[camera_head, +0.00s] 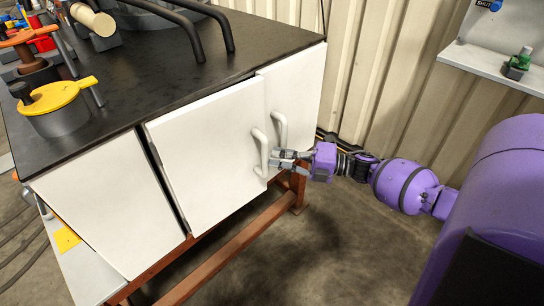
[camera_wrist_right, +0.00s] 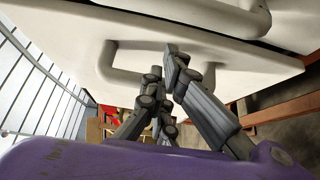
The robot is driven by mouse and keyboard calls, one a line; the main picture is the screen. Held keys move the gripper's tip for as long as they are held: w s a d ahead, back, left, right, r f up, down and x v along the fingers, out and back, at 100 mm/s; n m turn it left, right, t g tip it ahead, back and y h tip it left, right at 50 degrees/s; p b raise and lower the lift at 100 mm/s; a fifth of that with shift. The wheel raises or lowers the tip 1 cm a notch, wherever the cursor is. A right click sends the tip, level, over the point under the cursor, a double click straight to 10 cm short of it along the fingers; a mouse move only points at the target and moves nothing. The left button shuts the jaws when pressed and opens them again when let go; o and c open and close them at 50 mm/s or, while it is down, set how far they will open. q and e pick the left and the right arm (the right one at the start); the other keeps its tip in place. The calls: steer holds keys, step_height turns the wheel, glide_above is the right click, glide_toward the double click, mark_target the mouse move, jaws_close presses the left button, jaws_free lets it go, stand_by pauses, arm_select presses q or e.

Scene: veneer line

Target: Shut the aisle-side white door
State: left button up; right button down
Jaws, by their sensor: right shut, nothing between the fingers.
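A cabinet under a black worktop has white doors. The middle white door (camera_head: 205,155) stands slightly ajar, its handle edge out in front of the right white door (camera_head: 297,85), with a dark gap along its left edge. Each has a white bar handle: the middle door's handle (camera_head: 259,152) and the right door's handle (camera_head: 281,130). The pictures do not label which door is aisle-side. My right gripper (camera_head: 272,160) is shut and empty at the middle door's handle. In the right wrist view its fingertips (camera_wrist_right: 170,60) overlap a handle (camera_wrist_right: 106,62); contact cannot be told.
The black worktop (camera_head: 150,85) carries dark curved bars, a yellow-lidded pot (camera_head: 58,108) and other tools. A rust-coloured frame (camera_head: 230,255) runs below the cabinet. A corrugated wall (camera_head: 385,70) stands behind, with a grey shelf (camera_head: 500,68) at right. Open floor lies in front.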

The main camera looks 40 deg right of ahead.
steer(key=shift+w, duration=0.6)
steer(key=shift+s+d, duration=0.1)
steer(key=shift+s, duration=0.05)
